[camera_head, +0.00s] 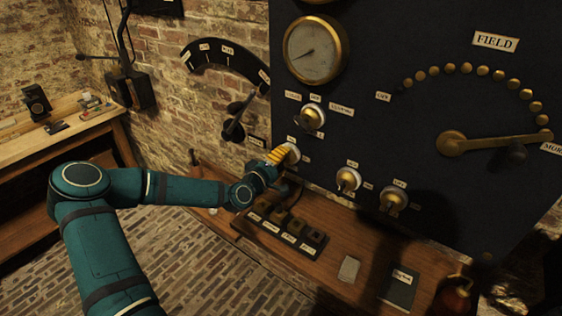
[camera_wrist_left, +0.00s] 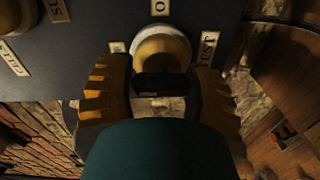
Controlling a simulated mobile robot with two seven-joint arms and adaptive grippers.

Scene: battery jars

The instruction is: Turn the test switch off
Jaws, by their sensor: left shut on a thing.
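The test switch (camera_head: 290,152) is a round white-and-brass knob low on the left part of the dark panel. In the left wrist view the test switch (camera_wrist_left: 163,48) sits between my yellow fingers, with a TEST label (camera_wrist_left: 208,46) on its right and an O label (camera_wrist_left: 160,7) above it. My left gripper (camera_head: 280,156) reaches the panel from the left and is shut on the switch; it also shows in the left wrist view (camera_wrist_left: 160,88). The fingers and palm hide part of the knob, so I cannot tell its exact setting. My right gripper is not in view.
Other brass switches stand close by: one above (camera_head: 312,117) and two to the right (camera_head: 349,180) (camera_head: 393,200). A wooden ledge (camera_head: 330,262) with a block of labelled keys (camera_head: 287,229) lies below. A large FIELD lever (camera_head: 490,143) is at right.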

